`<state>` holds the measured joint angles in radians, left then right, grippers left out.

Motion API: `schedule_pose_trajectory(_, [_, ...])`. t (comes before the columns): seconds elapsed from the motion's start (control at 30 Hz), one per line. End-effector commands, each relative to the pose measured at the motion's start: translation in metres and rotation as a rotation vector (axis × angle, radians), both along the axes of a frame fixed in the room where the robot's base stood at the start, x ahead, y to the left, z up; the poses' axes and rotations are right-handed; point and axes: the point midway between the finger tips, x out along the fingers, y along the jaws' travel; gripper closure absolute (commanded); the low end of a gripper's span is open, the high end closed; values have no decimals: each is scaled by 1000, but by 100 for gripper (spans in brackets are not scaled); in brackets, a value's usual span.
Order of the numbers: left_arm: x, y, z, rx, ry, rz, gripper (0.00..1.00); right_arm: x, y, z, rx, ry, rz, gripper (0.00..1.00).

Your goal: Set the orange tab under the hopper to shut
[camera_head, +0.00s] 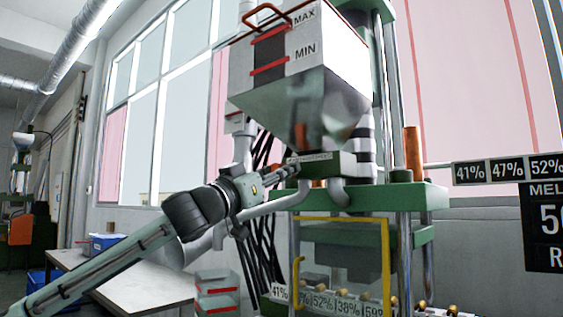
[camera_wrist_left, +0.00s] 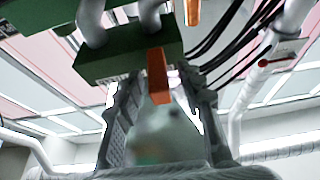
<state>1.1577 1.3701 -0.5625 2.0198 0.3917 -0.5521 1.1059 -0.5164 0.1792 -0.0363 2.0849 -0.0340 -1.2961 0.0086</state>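The hopper (camera_head: 300,90) is a white box with a funnel bottom, marked MAX and MIN, on top of the green machine. Under it sits a dark green block (camera_head: 343,165), which also shows in the left wrist view (camera_wrist_left: 110,65). An orange tab (camera_wrist_left: 158,82) sticks out from this block in the wrist view. My left gripper (camera_head: 291,171) is at the block's left side. In the wrist view my left gripper (camera_wrist_left: 160,92) is open, one finger on each side of the tab, with gaps visible. In the head view I cannot make out the tab. My right gripper is not in view.
Grey pipes (camera_head: 338,192) curve below the block, and black cables (camera_head: 262,225) hang behind my left arm. A yellow-framed guard (camera_head: 343,219) is lower on the machine. A white table (camera_head: 140,285) stands at the lower left. Percentage signs (camera_head: 508,168) are at the right.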

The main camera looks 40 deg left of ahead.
Motion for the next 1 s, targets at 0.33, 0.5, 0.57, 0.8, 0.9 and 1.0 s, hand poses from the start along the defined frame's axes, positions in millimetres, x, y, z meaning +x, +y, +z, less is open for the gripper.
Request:
schedule_pose_trajectory(0.33, [5, -1, 2, 3, -1, 1, 62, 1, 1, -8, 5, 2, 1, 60])
schedule_pose_trajectory(0.5, [5, -1, 2, 2, 0, 1, 78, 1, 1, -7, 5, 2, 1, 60])
schedule_pose_trajectory(0.57, [5, -1, 2, 2, 0, 1, 86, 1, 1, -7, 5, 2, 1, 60])
schedule_pose_trajectory(0.8, [5, -1, 2, 2, 0, 1, 100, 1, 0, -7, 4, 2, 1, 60])
schedule_pose_trajectory(0.9, [5, -1, 2, 2, 0, 1, 100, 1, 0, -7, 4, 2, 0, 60])
schedule_pose_trajectory(1.0, [5, -1, 2, 2, 0, 1, 100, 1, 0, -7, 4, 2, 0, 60])
